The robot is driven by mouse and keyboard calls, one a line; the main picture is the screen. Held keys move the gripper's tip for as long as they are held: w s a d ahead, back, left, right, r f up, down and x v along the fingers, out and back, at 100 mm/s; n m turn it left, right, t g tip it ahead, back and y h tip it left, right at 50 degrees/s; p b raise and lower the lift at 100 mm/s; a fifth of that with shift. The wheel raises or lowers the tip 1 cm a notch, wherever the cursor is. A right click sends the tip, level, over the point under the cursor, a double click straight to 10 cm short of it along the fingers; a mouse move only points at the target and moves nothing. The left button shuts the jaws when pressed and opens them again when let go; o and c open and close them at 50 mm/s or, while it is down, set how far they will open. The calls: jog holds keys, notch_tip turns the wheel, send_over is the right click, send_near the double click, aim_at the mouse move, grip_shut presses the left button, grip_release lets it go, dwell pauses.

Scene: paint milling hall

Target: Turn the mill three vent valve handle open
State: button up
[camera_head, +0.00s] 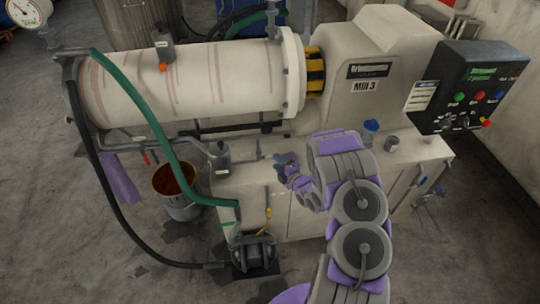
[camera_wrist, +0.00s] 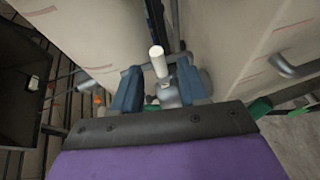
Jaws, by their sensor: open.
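Mill 3 (camera_head: 190,80) is a long pale horizontal drum joined to a cream housing labelled "Mill 3". My gripper (camera_head: 284,160) is in front of and below the drum, above the cream base cabinet. In the wrist view my gripper (camera_wrist: 159,68) has two blue fingers standing apart. A white cylindrical handle (camera_wrist: 157,60) shows between the fingertips, with grey metal fittings below it. I cannot tell whether the fingers touch it. Which valve it belongs to cannot be read. In the head view the handle is too small to make out clearly.
A control panel (camera_head: 475,95) stands at the right. A blue-lidded cup (camera_head: 370,130) and a small grey can (camera_head: 392,144) sit on the cabinet top. A bucket (camera_head: 178,190), a green hose (camera_head: 160,130), a black hose (camera_head: 105,190) and a pump (camera_head: 258,250) crowd the left and front.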

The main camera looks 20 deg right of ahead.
jog(key=x, duration=0.6)
jog(key=shift+w, duration=0.35)
jog(key=shift+f, duration=0.1)
grip_shut()
jog(key=shift+s, duration=0.1)
